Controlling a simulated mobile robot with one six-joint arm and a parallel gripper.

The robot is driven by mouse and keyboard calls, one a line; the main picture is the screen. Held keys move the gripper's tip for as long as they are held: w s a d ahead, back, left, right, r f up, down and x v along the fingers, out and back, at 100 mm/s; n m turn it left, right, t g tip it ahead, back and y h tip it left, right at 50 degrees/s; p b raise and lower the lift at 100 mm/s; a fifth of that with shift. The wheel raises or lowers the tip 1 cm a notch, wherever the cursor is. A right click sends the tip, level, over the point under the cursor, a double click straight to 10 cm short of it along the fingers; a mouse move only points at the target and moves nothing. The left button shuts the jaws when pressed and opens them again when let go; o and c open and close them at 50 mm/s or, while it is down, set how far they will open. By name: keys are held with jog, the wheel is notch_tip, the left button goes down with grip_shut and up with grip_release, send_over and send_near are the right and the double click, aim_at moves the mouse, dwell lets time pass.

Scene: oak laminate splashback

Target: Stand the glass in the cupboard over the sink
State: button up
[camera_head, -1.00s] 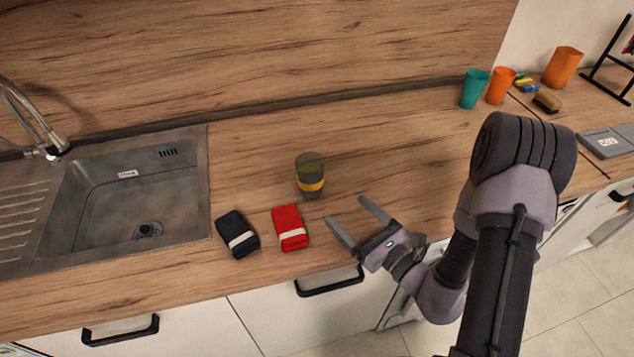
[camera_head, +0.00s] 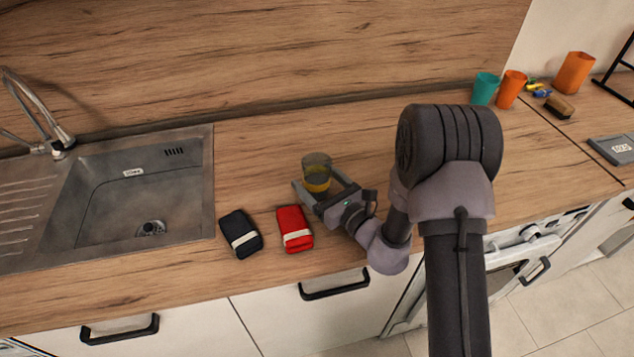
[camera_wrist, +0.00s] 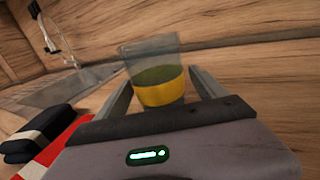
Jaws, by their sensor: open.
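The glass (camera_head: 317,172) is a see-through grey tumbler with a yellow band. It stands upright on the wooden worktop, right of the sink. My gripper (camera_head: 321,182) is open, with one finger on each side of the glass. In the wrist view the glass (camera_wrist: 156,75) stands between the two fingers (camera_wrist: 160,92), with its rim above them. Whether either finger touches it I cannot tell. The sink (camera_head: 135,195) is at the left with its tap (camera_head: 45,120). No cupboard over the sink is in view.
A red folded cloth (camera_head: 294,229) and a black one (camera_head: 239,234) lie just left of my gripper, near the front edge. A teal cup (camera_head: 485,88), orange cups (camera_head: 511,88) and a sponge (camera_head: 560,107) are at the back right. The worktop behind the glass is clear.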

grip_shut()
jog(key=shift+r, duration=0.1)
